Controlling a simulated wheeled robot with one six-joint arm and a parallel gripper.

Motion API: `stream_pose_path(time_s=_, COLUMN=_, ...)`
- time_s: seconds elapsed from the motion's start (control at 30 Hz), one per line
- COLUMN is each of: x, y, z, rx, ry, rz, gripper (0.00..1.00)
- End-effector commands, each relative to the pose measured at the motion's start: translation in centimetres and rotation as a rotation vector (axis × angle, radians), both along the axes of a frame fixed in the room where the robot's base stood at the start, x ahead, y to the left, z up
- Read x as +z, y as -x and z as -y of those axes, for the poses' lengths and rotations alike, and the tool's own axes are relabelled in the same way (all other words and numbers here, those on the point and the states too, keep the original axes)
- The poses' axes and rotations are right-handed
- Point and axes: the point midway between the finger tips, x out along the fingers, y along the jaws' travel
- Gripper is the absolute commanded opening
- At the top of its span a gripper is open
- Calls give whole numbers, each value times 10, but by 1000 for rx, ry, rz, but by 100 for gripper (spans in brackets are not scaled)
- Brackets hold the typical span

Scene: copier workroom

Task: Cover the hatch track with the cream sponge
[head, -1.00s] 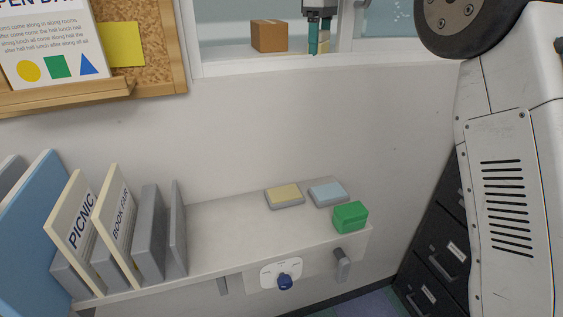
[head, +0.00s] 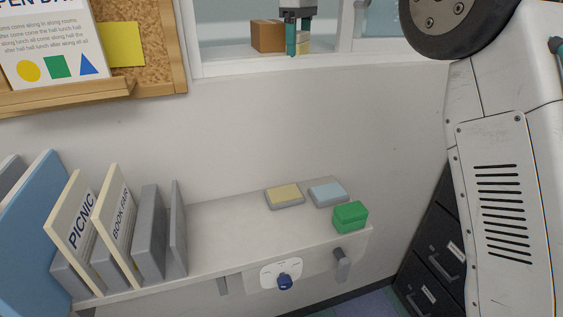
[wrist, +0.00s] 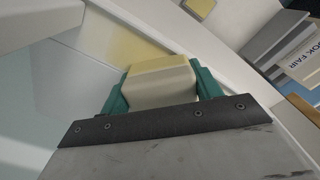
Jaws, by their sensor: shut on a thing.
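The cream sponge (wrist: 162,85) is a pale block held between the teal fingers of my gripper (wrist: 160,92) in the wrist view. My gripper also shows at the top of the head view (head: 298,40), pointing down, with a sliver of the sponge (head: 304,45) beside a finger. It is at the hatch opening, just over the white lower frame (head: 240,66), where the hatch track appears to run. The track is too small to make out, and I cannot tell whether the sponge touches it.
A brown box (head: 268,36) stands behind the opening, left of my gripper. Below, the shelf (head: 225,225) holds a yellow-topped pad (head: 284,194), a blue-topped pad (head: 328,192), a green box (head: 350,216) and upright folders (head: 88,225). A blue knob (head: 285,282) sits on its front.

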Motion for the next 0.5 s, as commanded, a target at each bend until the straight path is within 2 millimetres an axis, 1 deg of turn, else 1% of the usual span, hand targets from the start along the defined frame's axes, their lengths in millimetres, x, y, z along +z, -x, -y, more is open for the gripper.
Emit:
stream_pose_path(time_s=0.17, x=0, y=0, z=-1, rx=0, ry=0, rz=0, gripper=45)
stream_pose_path(time_s=0.27, x=0, y=2, z=-7, rx=1, ry=0, rz=0, gripper=45)
stream_pose_path(time_s=0.37, x=0, y=5, z=-19, rx=4, ry=0, rz=0, gripper=45)
stream_pose_path(time_s=0.5, x=0, y=12, z=-41, rx=4, ry=0, rz=0, gripper=45)
